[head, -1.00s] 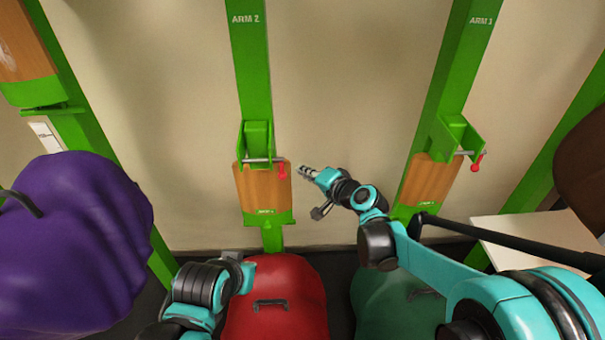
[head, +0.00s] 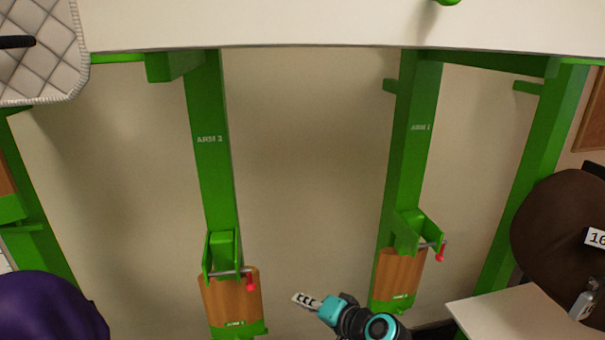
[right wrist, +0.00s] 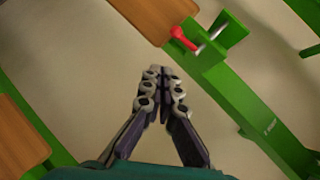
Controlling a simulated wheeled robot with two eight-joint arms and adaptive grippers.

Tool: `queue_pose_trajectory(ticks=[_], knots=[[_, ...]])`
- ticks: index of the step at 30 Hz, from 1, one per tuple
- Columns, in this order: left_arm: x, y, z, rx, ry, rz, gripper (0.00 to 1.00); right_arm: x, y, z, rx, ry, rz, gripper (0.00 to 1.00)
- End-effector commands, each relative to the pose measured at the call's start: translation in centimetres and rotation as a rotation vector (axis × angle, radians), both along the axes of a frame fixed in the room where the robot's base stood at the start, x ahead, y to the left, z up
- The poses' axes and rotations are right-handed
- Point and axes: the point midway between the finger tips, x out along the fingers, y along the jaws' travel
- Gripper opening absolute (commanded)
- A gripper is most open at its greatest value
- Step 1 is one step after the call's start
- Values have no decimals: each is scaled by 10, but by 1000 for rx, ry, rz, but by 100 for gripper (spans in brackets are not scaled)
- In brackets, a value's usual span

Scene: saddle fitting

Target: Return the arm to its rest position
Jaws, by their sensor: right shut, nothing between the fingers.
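My right gripper (head: 306,301) is at the bottom middle of the head view, between the two green posts. It is shut and empty, and its fingertips meet in the right wrist view (right wrist: 160,72). The green post marked ARM 2 (head: 210,150) stands to its left and carries a wooden block (head: 230,298) with a red-handled pin (head: 250,282). The other marked green post (head: 410,140) stands to its right, with its own wooden block (head: 398,275) and red-handled pin (head: 440,252). The gripper appears apart from both. My left gripper is out of view.
A purple rounded thing (head: 48,308) is at the lower left. A white table (head: 515,315) and a dark brown rounded thing (head: 560,225) are at the right. A quilted white pad (head: 40,65) hangs at the top left. Open wall lies between the posts.

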Motion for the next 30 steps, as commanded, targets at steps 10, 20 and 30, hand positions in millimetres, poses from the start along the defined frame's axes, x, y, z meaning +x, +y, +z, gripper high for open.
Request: queue_pose_trajectory(ticks=[10,20,30], knots=[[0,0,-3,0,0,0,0,-121,-109,-35,-612,56,34,0],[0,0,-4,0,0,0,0,-185,-179,-56,-935,125,37,0],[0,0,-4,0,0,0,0,-187,-182,-57,-944,127,36,0]])
